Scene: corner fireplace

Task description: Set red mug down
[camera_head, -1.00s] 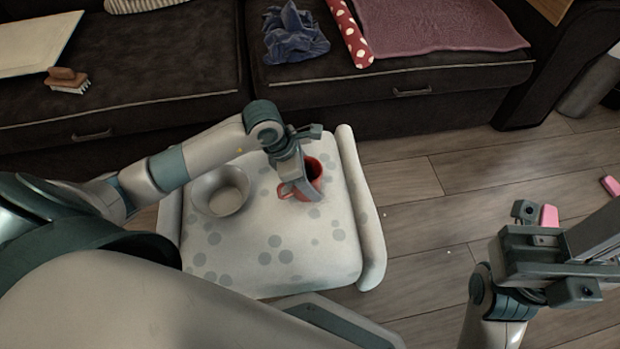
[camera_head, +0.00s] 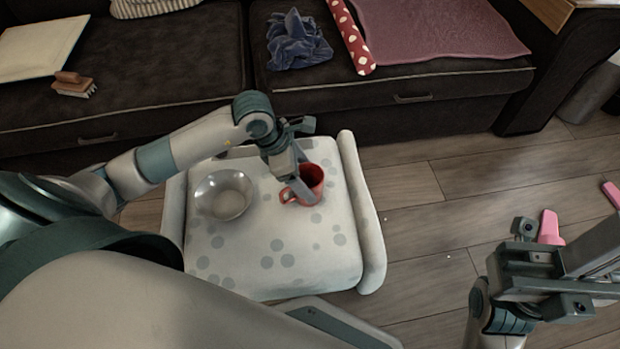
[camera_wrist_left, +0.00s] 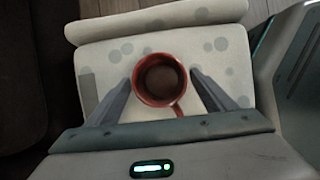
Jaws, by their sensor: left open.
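The red mug (camera_head: 311,177) stands upright on the pale spotted padded stool (camera_head: 270,262), toward its far right part. My left gripper (camera_head: 302,185) is above and at the mug, with its fingers lowered beside it. In the left wrist view the mug (camera_wrist_left: 160,79) sits between the two spread fingers (camera_wrist_left: 162,98), with a gap on each side; its handle points toward the gripper's palm. The left gripper is open. My right gripper (camera_head: 560,262) is at the lower right, away from the stool; its fingertips are not clear.
A metal bowl (camera_head: 223,195) stands on the stool left of the mug. Behind is a dark sofa (camera_head: 170,60) with a blue cloth (camera_head: 297,41), a red dotted roll (camera_head: 350,38) and a brush (camera_head: 73,84). Pink objects (camera_head: 549,227) lie on the wooden floor at right.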

